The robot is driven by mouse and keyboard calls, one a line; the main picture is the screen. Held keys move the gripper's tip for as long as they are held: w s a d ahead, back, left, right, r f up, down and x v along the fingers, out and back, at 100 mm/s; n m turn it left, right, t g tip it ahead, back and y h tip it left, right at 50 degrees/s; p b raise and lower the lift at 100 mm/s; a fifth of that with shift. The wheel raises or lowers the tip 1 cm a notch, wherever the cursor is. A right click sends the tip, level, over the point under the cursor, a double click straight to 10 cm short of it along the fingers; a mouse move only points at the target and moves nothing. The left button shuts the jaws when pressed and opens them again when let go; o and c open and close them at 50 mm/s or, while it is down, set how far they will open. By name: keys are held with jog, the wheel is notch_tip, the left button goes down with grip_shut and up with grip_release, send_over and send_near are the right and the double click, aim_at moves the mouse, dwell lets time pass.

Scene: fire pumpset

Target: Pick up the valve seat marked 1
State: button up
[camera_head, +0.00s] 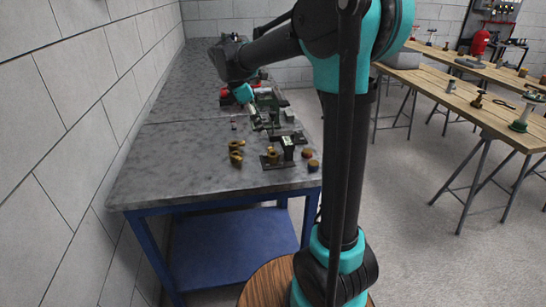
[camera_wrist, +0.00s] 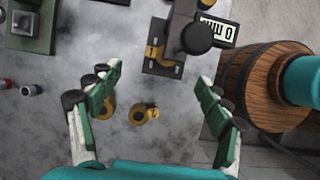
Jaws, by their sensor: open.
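My gripper (camera_wrist: 158,76) is open and empty, pointing down over the grey bench. A small brass valve seat (camera_wrist: 141,114) lies between the finger bases in the wrist view; its mark looks like a 2, but is too small to be sure. Another brass piece (camera_wrist: 108,112) lies left of it, partly hidden by the left finger. A third brass piece (camera_wrist: 154,52) sits on the dark base of a measuring stand, with a faint mark that may be a 1. In the head view, two brass pieces (camera_head: 237,157) stand near the bench's middle, apart from the gripper.
The measuring stand (camera_head: 287,149) has a digital display (camera_wrist: 216,31) reading 0. Brown round pieces (camera_head: 313,165) lie near the bench's right edge. A green block (camera_wrist: 30,30) is at upper left. A wooden barrel-like base (camera_wrist: 262,85) is right. The bench front (camera_head: 165,180) is clear.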

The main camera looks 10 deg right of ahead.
send_over(273, 152)
jog(key=a, duration=0.2)
jog(key=f, duration=0.6)
jog(key=shift+w, duration=0.25)
jog(key=shift+s+a+x, duration=0.1)
jog(key=shift+a+x, duration=0.05)
jog(key=shift+x, duration=1.25)
jog(key=shift+s+a+x, duration=0.1)
jog(key=shift+a+x, duration=0.05)
jog(key=shift+x, duration=1.25)
jog(key=c, duration=1.6)
